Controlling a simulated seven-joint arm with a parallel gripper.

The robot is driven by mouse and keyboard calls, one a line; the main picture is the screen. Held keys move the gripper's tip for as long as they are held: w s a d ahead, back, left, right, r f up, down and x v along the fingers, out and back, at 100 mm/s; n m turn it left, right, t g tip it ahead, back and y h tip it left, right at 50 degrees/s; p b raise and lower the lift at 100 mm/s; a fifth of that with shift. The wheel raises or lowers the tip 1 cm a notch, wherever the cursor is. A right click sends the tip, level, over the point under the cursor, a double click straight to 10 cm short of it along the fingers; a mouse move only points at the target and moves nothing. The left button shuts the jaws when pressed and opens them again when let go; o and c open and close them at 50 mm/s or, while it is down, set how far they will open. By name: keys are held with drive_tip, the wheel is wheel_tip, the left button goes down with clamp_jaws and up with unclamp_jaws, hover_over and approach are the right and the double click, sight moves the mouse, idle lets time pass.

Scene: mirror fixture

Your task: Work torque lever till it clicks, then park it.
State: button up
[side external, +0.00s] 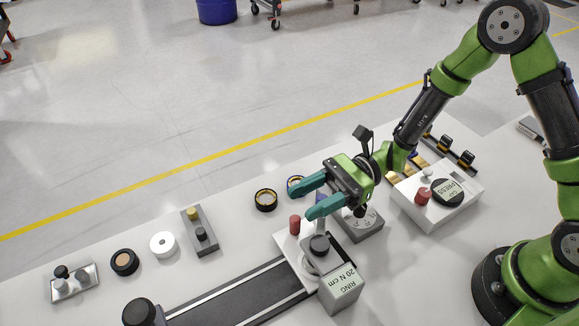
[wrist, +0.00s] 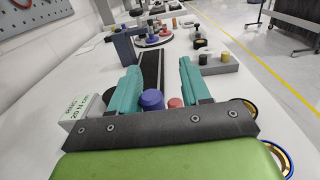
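I cannot tell for sure which part is the lever's handle. My gripper (side external: 303,204) has teal fingers spread apart with nothing held, above the station's far side. In the wrist view a blue cap (wrist: 152,99) and a red cap (wrist: 175,103) show between the fingers, partly hidden by the gripper's body.
A dark conveyor (side external: 235,296) runs beside the station. A grey dial box (side external: 364,228) and a white press block (side external: 436,194) stand to the right. A grey block with knobs (side external: 200,234) and loose rings (side external: 265,200) lie left. Bare table shows between them.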

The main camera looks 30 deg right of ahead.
drive_tip(key=shift+w+a+n+g, duration=0.2)
drive_tip(key=shift+a+n+g, duration=0.35)
drive_tip(key=shift+g, duration=0.35)
drive_tip(key=shift+w+d+n+g, duration=0.1)
drive_tip(key=shift+d+n+g, duration=0.2)
drive_tip(key=shift+g, duration=0.2)
drive_tip(key=w+d, duration=0.3)
drive_tip(key=d, duration=1.3)
wheel_tip(320, 180, up, 14)
drive_tip(key=s+a+f+n+g+h, duration=0.2)
drive_tip(key=s+a+f+n+h, duration=0.3)
drive_tip(key=h, duration=0.4)
drive_tip(key=s+a+f+n+g+h, duration=0.35)
drive_tip(key=a+n+h, duration=0.25)
drive_tip(key=h, duration=0.3)
drive_tip(key=a+r+n+t+h, duration=0.2)
drive_tip(key=a+r+n+t, duration=0.1)
drive_tip(key=a+t, duration=0.4)
drive_tip(key=a+r+n+t+h, duration=0.2)
drive_tip(key=a+r+n+t, duration=0.2)
drive_tip(key=a+t, duration=0.4)
drive_tip(key=shift+s+a+r, duration=0.3)
drive_tip(key=shift+a+r, duration=0.05)
drive_tip(key=shift+a, duration=0.75)
